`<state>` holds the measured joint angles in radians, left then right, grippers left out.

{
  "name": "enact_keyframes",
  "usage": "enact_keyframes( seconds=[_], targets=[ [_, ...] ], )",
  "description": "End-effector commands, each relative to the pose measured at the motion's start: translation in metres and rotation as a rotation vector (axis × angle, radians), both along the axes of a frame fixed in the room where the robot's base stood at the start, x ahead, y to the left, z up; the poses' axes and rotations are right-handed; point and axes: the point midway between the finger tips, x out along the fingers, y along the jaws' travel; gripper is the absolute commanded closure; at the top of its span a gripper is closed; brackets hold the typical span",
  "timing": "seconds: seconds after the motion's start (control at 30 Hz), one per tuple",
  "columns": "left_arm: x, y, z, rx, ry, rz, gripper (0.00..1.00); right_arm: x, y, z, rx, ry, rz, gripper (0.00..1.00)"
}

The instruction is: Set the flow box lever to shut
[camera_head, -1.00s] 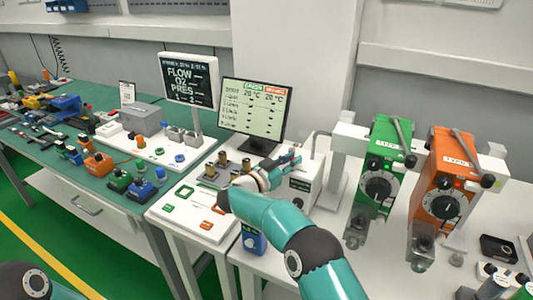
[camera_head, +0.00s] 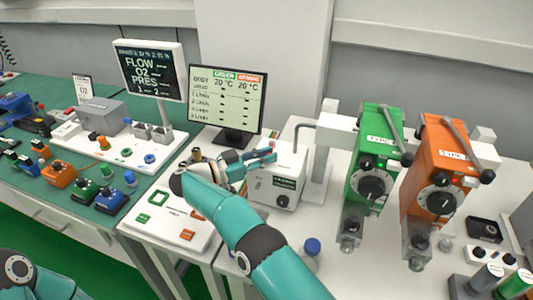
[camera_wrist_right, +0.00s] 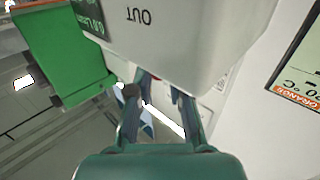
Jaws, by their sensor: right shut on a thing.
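The flow box (camera_head: 281,178) is a white box with a small green display and a black knob, standing on the white table. It also shows upside down in the right wrist view (camera_wrist_right: 187,38), with "OUT" on its face. My right gripper (camera_head: 262,158) is at the box's left upper side, shut on the lever there. The lever is mostly hidden by the fingers and the box, so its setting cannot be read. In the right wrist view my right gripper's fingers (camera_wrist_right: 160,95) reach in under the box's edge. Part of my left arm shows at lower left; its gripper is out of view.
A screen (camera_head: 228,100) stands behind my right gripper. A green vaporizer (camera_head: 374,150) and an orange vaporizer (camera_head: 440,165) stand to the right. A white board (camera_head: 170,218) with green and orange frames lies at left. A blue-capped bottle (camera_head: 312,247) is near the forearm.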

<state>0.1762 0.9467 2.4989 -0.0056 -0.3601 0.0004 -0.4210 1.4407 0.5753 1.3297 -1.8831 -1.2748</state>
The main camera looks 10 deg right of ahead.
Motion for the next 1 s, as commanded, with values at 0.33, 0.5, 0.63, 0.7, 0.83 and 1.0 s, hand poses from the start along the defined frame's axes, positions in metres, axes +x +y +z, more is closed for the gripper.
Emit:
enact_keyframes(
  seconds=[0.33,0.5,0.63,0.7,0.83,1.0],
  targets=[
    [0.000,0.000,0.000,0.000,0.000,0.001,0.60,0.003,0.015,-0.004,0.005,0.006,0.029,1.00],
    [0.000,0.000,0.000,0.000,0.000,0.001,0.60,0.003,0.016,-0.005,0.004,0.008,0.030,1.00],
    [0.000,0.000,0.000,0.000,0.000,0.001,0.60,0.003,0.017,-0.005,0.004,0.009,0.031,1.00],
    [0.000,0.000,0.000,0.000,0.000,0.000,0.60,0.003,0.017,-0.006,0.004,0.010,0.031,0.80],
    [0.000,0.000,0.000,0.000,0.000,0.000,0.60,0.004,0.017,-0.006,0.004,0.010,0.032,0.58],
    [0.000,0.000,0.000,0.000,0.000,0.000,0.60,0.004,0.017,-0.006,0.004,0.009,0.032,0.55]
  ],
)
